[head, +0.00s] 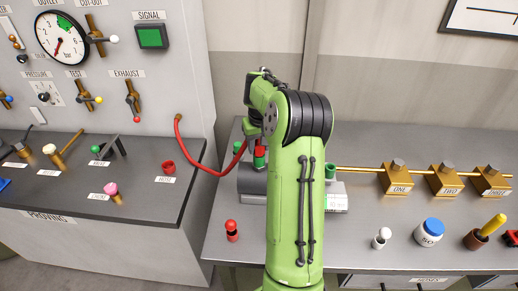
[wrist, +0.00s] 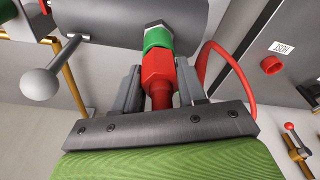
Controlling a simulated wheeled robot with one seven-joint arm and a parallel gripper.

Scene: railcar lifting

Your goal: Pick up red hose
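The red hose (head: 202,168) runs from a brass fitting on the wall panel, sags, and rises to my gripper at the grey cylinder. In the wrist view its red end connector (wrist: 158,75) sits between the two fingers of my gripper (wrist: 160,82), which look closed against its sides. The connector lines up with a green fitting (wrist: 158,38) on the grey cylinder (wrist: 105,18) and appears to touch it; I cannot tell whether they are joined. The hose (wrist: 243,80) loops past the right finger. In the head view my green arm hides most of the gripper.
A red socket labelled HOSE (head: 168,166) stands on the left dark counter (head: 75,212). A red-topped knob (head: 232,230) stands left of my arm. A brass pipe with several valve blocks (head: 397,178) runs right. A blue-lidded jar (head: 429,232) stands at the front right.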

